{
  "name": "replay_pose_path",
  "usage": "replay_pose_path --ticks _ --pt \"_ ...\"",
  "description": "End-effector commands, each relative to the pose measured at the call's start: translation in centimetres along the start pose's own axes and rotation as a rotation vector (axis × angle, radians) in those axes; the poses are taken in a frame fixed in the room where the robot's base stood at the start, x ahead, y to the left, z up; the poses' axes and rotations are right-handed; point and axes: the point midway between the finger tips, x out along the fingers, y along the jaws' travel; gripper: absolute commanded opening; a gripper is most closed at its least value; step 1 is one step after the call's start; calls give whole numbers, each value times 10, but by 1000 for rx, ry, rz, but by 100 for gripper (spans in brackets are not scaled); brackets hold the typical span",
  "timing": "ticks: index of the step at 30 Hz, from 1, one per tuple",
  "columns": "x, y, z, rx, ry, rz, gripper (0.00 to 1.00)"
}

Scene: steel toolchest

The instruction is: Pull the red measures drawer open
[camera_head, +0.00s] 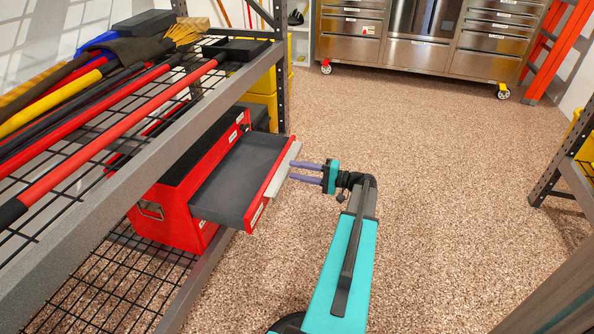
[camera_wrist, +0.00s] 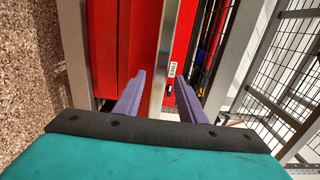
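The red toolchest (camera_head: 165,205) sits on the lower shelf of the rack in the head view. One red drawer (camera_head: 236,170) is pulled out toward the right, with a dark grey, empty-looking interior and a pale metal handle strip (camera_head: 283,168) along its front. Its label is too small to read. My gripper (camera_head: 294,170) is at that front edge, fingers pointing left toward it. In the wrist view, the two purple fingers of my gripper (camera_wrist: 160,82) are spread, with the metal strip (camera_wrist: 168,45) between them and visible gaps beside it. Finger contact is not clear.
The upper wire shelf (camera_head: 95,160) holds long-handled tools (camera_head: 110,120) above the chest. A rack post (camera_head: 280,95) stands just behind the drawer. Open speckled floor (camera_head: 430,200) lies right of my arm. A steel cabinet (camera_head: 425,45) stands at the back, another rack (camera_head: 575,165) at right.

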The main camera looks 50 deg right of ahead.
Motion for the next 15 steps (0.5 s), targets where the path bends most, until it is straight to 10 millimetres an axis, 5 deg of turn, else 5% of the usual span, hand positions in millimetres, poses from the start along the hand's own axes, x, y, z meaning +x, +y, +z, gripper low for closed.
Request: replay_pose_path --ticks 15 --pt "-75 -2 -2 1 4 0 37"
